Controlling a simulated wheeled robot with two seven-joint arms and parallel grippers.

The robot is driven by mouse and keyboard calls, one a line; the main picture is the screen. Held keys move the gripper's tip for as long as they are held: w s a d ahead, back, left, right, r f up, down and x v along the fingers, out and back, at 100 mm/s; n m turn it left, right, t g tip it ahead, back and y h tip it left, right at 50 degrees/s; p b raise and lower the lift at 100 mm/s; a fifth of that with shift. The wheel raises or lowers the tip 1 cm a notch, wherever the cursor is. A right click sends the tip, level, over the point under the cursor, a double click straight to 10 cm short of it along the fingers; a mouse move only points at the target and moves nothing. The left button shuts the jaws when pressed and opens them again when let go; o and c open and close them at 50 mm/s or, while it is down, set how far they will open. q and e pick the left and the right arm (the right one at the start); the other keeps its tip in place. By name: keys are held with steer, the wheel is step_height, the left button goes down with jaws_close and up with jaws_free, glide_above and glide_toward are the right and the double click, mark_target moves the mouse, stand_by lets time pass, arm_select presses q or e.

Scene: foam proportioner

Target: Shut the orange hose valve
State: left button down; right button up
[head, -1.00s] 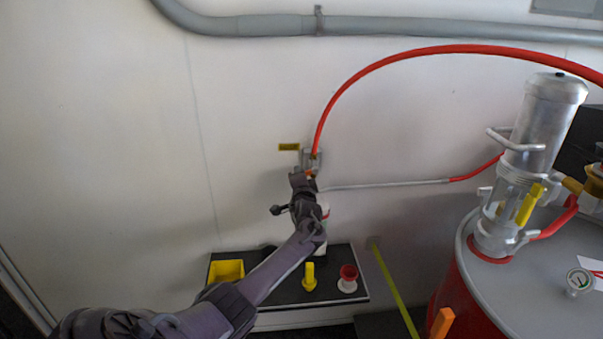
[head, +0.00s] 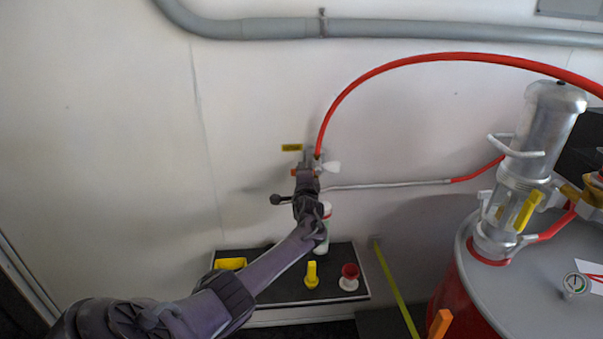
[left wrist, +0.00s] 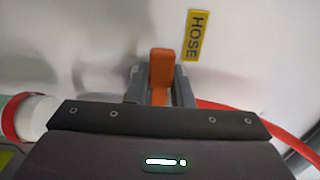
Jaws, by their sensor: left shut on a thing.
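The orange hose valve handle (left wrist: 162,68) stands between the fingers of my left gripper (left wrist: 160,90) in the left wrist view. In the head view a small bit of the orange handle (head: 294,172) shows left of the left gripper (head: 306,170), which is shut on it at the wall fitting. The valve body is mostly hidden behind the gripper. A yellow HOSE label (left wrist: 195,34) is on the wall beside the handle; it also shows in the head view (head: 292,147). My right gripper is not in view.
A red hose (head: 440,58) arches from the fitting to the right. A pale lever (head: 328,168) sits just right of the gripper. A metal cylinder (head: 545,120) stands on a red drum (head: 450,295).

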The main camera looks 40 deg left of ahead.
arm_select(q)
steer(key=c, duration=1.3)
jaws_free()
steer(key=shift+v, duration=3.9)
